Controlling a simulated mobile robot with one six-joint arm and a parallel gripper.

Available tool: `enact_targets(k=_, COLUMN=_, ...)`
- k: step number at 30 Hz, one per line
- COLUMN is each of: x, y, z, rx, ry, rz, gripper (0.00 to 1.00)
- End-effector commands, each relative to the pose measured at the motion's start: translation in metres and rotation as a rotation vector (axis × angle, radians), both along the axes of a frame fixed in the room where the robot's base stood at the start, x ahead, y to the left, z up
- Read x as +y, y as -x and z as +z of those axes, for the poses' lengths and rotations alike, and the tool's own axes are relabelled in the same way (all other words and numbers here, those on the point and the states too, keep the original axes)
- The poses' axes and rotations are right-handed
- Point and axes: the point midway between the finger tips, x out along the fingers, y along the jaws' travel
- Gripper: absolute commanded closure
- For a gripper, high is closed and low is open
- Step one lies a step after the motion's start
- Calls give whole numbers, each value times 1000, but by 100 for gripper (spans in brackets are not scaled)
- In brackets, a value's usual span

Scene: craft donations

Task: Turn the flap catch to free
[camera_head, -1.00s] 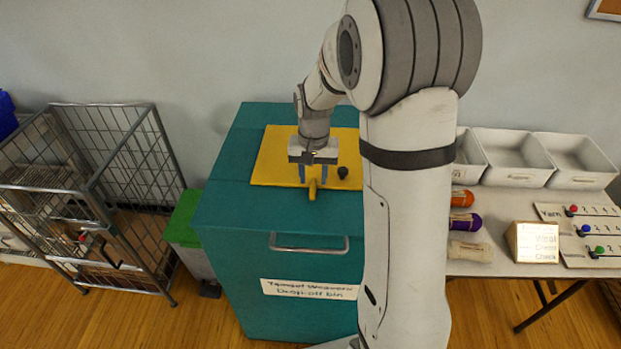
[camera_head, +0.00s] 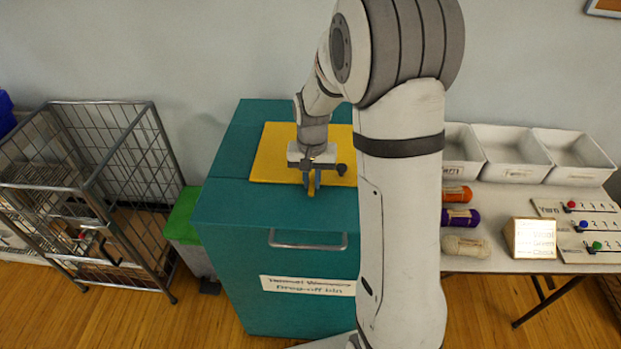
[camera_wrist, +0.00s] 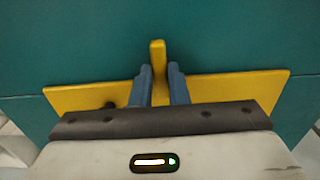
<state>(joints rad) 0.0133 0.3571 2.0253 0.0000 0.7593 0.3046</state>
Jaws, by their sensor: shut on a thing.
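The yellow flap catch (camera_wrist: 157,58) is a narrow bar on the teal drop-off bin (camera_head: 235,200). It points from the yellow flap (camera_head: 270,165) toward the bin's front, past the flap's edge. My gripper (camera_head: 312,188) is shut on the catch, with one blue finger on each side. The wrist view shows the catch's tip sticking out beyond both fingers (camera_wrist: 160,72). The fingers and palm hide its base. A small dark knob (camera_head: 341,169) stands on the flap, right of my gripper.
A metal handle (camera_head: 307,246) and a label (camera_head: 307,286) are on the bin's front. A wire cage cart (camera_head: 150,105) and a green-lidded bin (camera_head: 184,215) stand left. A table at right holds white trays (camera_head: 515,175), yarn rolls (camera_head: 460,218) and a sign (camera_head: 530,239).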

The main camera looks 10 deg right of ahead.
Motion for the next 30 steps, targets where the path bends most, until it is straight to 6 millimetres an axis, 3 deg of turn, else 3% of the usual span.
enact_targets(k=14, x=0, y=0, z=-1, rx=0, ry=0, rz=83, gripper=100)
enact_targets(k=30, x=1, y=0, z=-1, rx=-2, ry=0, rz=548, gripper=100)
